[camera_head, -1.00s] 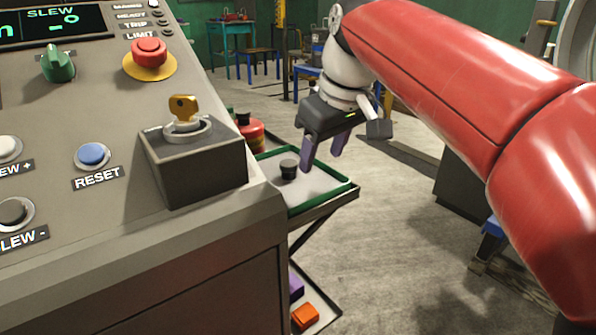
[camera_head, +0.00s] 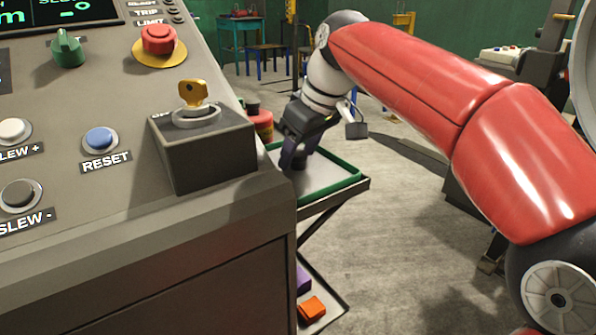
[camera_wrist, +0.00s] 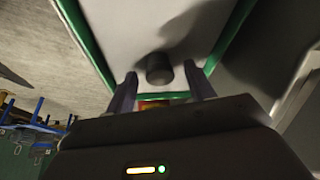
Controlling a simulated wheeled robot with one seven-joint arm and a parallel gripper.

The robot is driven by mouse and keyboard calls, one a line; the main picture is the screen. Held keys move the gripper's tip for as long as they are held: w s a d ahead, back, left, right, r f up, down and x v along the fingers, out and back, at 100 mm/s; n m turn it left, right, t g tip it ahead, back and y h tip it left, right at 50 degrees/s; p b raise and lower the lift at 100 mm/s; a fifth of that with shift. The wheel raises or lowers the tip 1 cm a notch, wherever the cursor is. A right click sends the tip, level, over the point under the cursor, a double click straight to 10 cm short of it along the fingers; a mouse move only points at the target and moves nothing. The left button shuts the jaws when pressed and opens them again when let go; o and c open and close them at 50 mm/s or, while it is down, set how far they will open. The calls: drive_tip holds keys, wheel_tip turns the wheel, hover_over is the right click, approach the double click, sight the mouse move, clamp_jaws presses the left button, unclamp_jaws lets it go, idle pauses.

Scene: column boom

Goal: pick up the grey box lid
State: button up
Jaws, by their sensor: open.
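A short dark grey, knob-like cylinder (camera_wrist: 159,70) stands on a pale grey flat surface (camera_wrist: 125,22) inside a green rim (camera_wrist: 80,28). I cannot tell whether the knob and surface together form the grey box lid. In the head view the green-rimmed tray (camera_head: 345,186) sits on a stand beside the console, and my gripper hides the knob. My gripper (camera_head: 293,160) is open and points down over the tray. In the wrist view its fingertips (camera_wrist: 160,76) lie on either side of the knob, with gaps; contact is not visible.
The console (camera_head: 120,215) with a key-switch box (camera_head: 205,150) and red button (camera_head: 158,40) stands close on the left. A red canister (camera_head: 263,122) is behind the tray. An orange block (camera_head: 312,307) lies on the shelf below.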

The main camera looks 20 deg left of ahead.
drive_tip(key=c, duration=1.1)
drive_tip(key=shift+r, duration=0.1)
